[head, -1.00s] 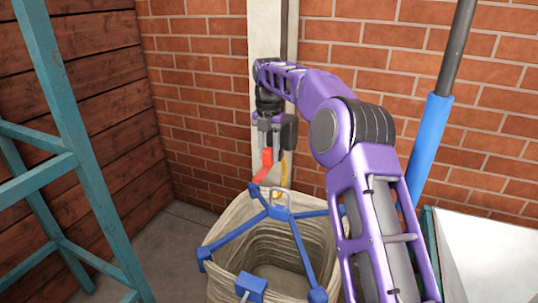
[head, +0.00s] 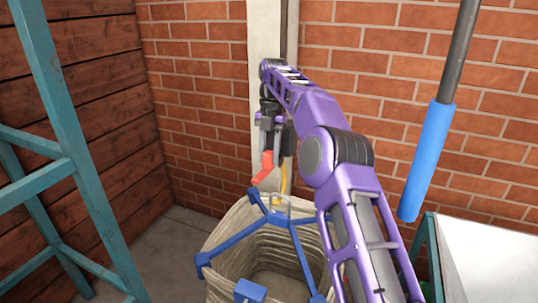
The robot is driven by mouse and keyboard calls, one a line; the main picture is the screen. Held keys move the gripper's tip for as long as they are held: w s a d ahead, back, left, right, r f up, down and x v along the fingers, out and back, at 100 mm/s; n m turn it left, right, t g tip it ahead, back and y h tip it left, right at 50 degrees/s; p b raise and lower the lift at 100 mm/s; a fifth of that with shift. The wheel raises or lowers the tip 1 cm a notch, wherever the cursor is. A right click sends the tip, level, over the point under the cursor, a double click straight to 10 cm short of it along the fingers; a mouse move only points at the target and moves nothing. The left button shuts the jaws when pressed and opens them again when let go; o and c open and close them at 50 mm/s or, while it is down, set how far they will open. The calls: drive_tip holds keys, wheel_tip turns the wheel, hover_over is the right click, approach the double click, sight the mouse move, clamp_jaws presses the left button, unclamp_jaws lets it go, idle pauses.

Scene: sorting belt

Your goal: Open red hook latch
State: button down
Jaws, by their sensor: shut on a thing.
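The red hook latch (head: 264,168) is a small bent red piece above the back rim of the sack, in front of the pale post. My gripper (head: 268,150) points down from the end of my purple arm, with its fingers at the top of the red latch. It is shut on the latch's upper part. The fingers hide part of that end. The latch's lower end slants down to the left, close to the blue frame's back corner. A yellow piece (head: 283,182) hangs just right of the latch.
A beige sack (head: 228,232) in a blue frame (head: 235,239) stands open below. A blue-sleeved pole (head: 427,160) hangs at the right, above a white surface (head: 490,255). A teal frame (head: 60,130) stands at the left. A brick wall is behind.

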drive_tip(key=c, duration=0.5)
unclamp_jaws()
